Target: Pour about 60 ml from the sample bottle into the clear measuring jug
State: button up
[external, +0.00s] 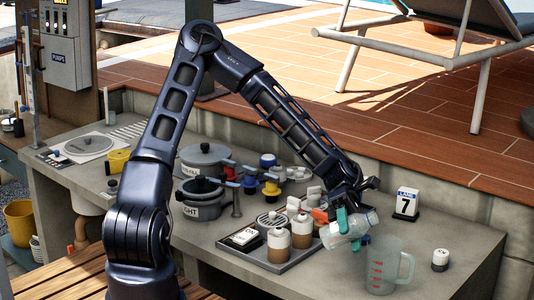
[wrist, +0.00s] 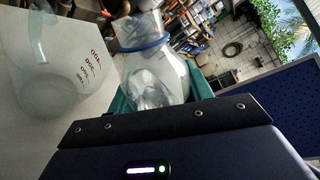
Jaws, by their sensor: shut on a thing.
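The sample bottle (external: 332,236) is clear and strongly tilted, close to lying on its side. My gripper (external: 349,231), with teal fingers, is shut around its body and holds it above the counter. In the wrist view the bottle (wrist: 157,85) shows a blue ring at its neck, with the neck pointing away from my gripper (wrist: 155,101). The clear measuring jug (external: 386,268) stands upright on the counter, with red marks and a handle on its right. The bottle is up and left of it. The jug also shows at the left of the wrist view (wrist: 45,75). I see no stream, and the liquid levels are unclear.
A grey tray (external: 256,262) with two brown-and-white bottles (external: 279,246) and other items lies left of the jug. A sign with a 7 (external: 406,204) stands behind it, and a small white pot (external: 440,260) to its right.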

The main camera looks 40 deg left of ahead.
jog(key=shift+f+n, duration=0.3)
jog(key=shift+f, duration=0.05)
jog(key=shift+s+a+f+n+y, duration=0.1)
jog(key=shift+a+f+n+y, duration=0.15)
jog(key=shift+n, duration=0.35)
jog(key=shift+w+d+r+n+y, duration=0.2)
jog(key=shift+d+r+n+y, duration=0.15)
jog(key=shift+d+r+n, duration=0.15)
jog(key=shift+w+r, duration=0.1)
jog(key=shift+r+n+g, duration=0.3)
jog(key=shift+n+g, duration=0.1)
jog(key=shift+n, duration=0.1)
jog(key=shift+r+p, duration=0.15)
jog(key=shift+p, duration=0.15)
jog(key=shift+s+a+n+y, duration=0.2)
jog(key=shift+s+n+y, duration=0.05)
jog(key=shift+n+y, duration=0.05)
jog(key=shift+n+p, duration=0.4)
jog(key=shift+p, duration=0.05)
dwell(1.2)
